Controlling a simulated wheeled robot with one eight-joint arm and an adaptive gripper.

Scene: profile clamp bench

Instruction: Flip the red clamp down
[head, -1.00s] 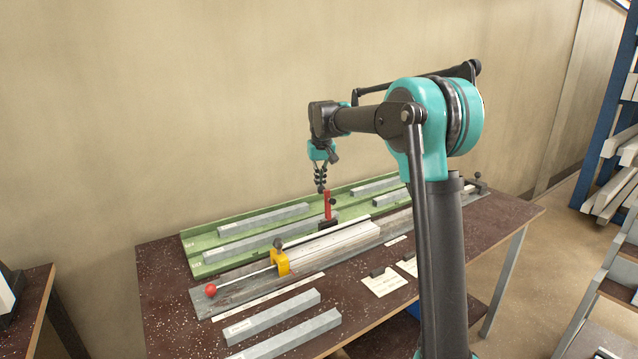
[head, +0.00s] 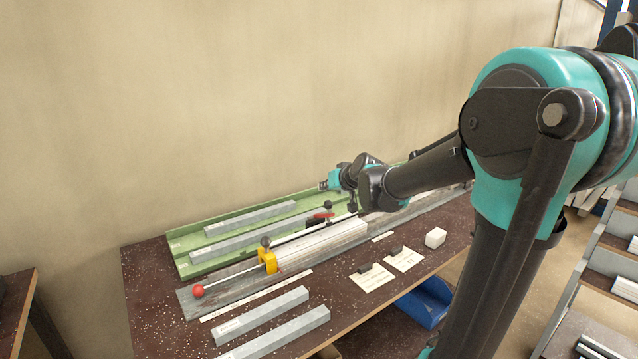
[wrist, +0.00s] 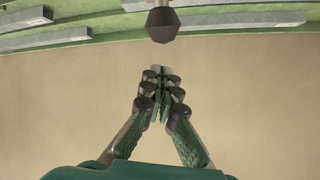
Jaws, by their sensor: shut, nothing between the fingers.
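The red clamp (head: 321,216) lies low and roughly level beside the pale profile (head: 325,245), at the far side of the bench fixture. A dark knob (head: 328,205) stands up at it. In the wrist view a dark knob (wrist: 163,25) shows at the top, beyond the fingertips; the red part is not visible there. My gripper (wrist: 158,88) is shut with nothing between its fingers. In the head view my gripper (head: 324,186) is turned sideways a little above the red clamp, apparently clear of it. Whether the clamp presses on the profile is too small to tell.
A yellow clamp block (head: 268,262) and a red ball-ended rod (head: 198,291) are at the left of the fixture. A green tray (head: 180,240) with grey bars runs behind. Loose grey bars (head: 262,316), cards (head: 371,279) and a white block (head: 435,238) lie in front.

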